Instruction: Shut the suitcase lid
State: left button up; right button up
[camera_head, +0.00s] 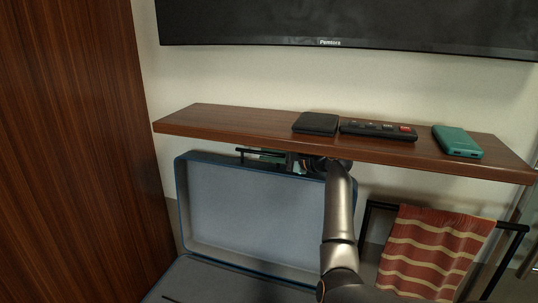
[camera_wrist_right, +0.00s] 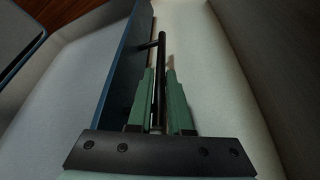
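The suitcase is open below the wall shelf. Its grey-lined, blue-edged lid (camera_head: 255,212) stands nearly upright, and the base (camera_head: 225,287) lies in front at the bottom of the head view. My right gripper (camera_head: 272,157) is at the lid's top edge, partly hidden behind it. In the right wrist view a thin black handle bar (camera_wrist_right: 161,52) runs along the lid's blue edge (camera_wrist_right: 122,65). The green fingers of my right gripper (camera_wrist_right: 160,85) lie close on both sides of this bar and appear shut on it. My left gripper is not in view.
A brown shelf (camera_head: 230,122) hangs just above the lid, carrying a black wallet-like item (camera_head: 316,123), a remote (camera_head: 377,130) and a green box (camera_head: 457,141). A rack with a striped towel (camera_head: 432,250) stands right. A wooden panel (camera_head: 75,150) borders the left.

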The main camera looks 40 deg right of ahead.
grip_shut()
dwell(0.9)
jog(key=shift+a, duration=0.1)
